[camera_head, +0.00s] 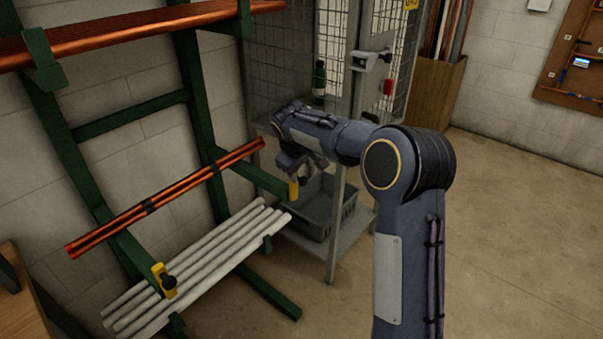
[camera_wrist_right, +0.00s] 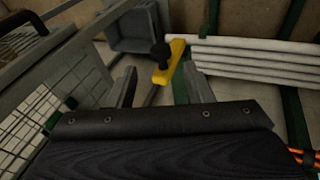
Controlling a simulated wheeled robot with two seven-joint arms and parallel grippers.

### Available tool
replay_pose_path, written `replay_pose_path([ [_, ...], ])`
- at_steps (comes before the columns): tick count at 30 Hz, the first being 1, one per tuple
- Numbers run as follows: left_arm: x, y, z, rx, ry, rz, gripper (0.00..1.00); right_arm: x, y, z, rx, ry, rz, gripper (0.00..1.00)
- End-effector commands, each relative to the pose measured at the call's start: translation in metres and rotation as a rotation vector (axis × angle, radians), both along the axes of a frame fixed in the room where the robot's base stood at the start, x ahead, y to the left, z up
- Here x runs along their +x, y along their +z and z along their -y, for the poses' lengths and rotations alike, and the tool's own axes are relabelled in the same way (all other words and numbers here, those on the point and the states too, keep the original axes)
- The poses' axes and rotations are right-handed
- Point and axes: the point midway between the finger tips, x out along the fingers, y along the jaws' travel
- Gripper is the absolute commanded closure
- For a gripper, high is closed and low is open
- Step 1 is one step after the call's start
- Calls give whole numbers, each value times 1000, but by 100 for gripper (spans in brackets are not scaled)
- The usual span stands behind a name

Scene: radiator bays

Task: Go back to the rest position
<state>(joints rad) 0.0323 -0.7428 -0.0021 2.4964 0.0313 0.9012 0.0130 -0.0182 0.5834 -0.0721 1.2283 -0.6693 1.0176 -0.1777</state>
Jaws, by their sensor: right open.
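My right arm reaches in from the lower right in the head view. Its gripper (camera_head: 292,170) is beside the wire cage and the green rack. In the right wrist view the two fingers of the right gripper (camera_wrist_right: 156,88) stand apart with nothing between them. A yellow clamp with a black knob (camera_wrist_right: 168,62) shows beyond the fingertips; in the head view its yellow part (camera_head: 293,189) is at the end of a rack arm, just below the gripper. My left gripper is in neither view.
A green rack (camera_head: 190,60) holds copper pipes (camera_head: 165,198) and pale pipes (camera_head: 200,265). Another yellow clamp (camera_head: 163,280) sits on a nearer rack arm. A wire cage (camera_head: 283,55) with a grey bin (camera_head: 318,210) stands beside the rack. The floor at right (camera_head: 520,230) is clear.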

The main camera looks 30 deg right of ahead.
Motion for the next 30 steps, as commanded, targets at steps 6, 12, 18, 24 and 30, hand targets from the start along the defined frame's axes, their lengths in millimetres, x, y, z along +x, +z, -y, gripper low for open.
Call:
replay_pose_path([
  [6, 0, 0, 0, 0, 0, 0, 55, 0, 0, 0, 0, 0, -1, 53],
  [12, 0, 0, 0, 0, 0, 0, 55, 0, 0, 0, 0, 0, -1, 53],
  [18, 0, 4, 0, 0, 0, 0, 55, -19, 16, -1, 41, -17, 10, 53],
  [24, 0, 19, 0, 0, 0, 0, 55, -110, 66, -15, 232, -96, 54, 53],
  [30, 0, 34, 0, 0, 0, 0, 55, -224, 91, -52, 461, -188, 100, 53],
])
